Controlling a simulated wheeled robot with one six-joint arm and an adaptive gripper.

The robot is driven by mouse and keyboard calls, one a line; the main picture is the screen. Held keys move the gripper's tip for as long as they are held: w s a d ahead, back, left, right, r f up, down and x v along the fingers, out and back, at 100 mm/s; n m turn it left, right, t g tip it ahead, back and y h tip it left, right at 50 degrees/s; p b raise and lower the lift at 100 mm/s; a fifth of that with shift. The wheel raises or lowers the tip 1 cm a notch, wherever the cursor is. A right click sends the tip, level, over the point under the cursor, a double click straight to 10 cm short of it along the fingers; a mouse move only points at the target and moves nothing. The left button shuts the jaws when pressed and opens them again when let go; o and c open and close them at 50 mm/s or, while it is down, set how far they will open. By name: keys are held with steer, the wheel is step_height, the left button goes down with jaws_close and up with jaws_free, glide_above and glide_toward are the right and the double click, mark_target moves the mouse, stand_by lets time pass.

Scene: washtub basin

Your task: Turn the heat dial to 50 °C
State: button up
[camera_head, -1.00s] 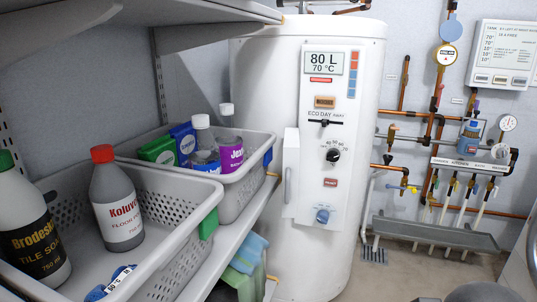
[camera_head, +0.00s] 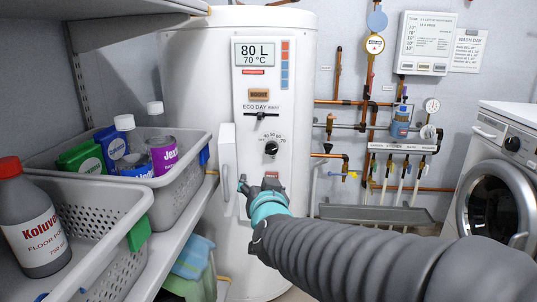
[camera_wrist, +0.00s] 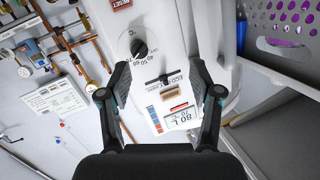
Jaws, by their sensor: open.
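The heat dial is a small black round knob (camera_head: 271,148) with a number scale around its upper side, on the white front panel of the boiler (camera_head: 195,90). In the wrist view the dial (camera_wrist: 139,49) appears turned about, with its scale below it and its pointer too small to read surely. The display (camera_head: 262,53) reads 80 L and 70 °C. My gripper (camera_head: 258,184) is open and empty, in front of the panel, below the dial in the head view. In the wrist view its fingers (camera_wrist: 159,70) are spread, with the dial beyond them, apart from it.
A mode slider (camera_head: 261,114) sits above the dial, and a red reset button (camera_wrist: 122,4) is near it. Shelf baskets (camera_head: 180,190) with bottles are at left; pipes (camera_head: 370,110) and a washing machine (camera_head: 500,180) at right.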

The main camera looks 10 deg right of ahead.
mark_target(271, 151)
steer(key=w+d+m+h, duration=0.1)
steer(key=w+d, duration=0.1)
steer(key=w, duration=0.3)
steer(key=w+d+h, duration=0.1)
steer(key=w+d, duration=0.1)
steer(key=w, duration=0.3)
steer(key=w+d+r+m+t+h, duration=0.1)
steer(key=w+h, duration=0.1)
steer(key=w, duration=0.3)
steer(key=shift+w+d+m, duration=0.3)
steer(key=shift+d, duration=0.1)
steer(key=c, duration=1.1)
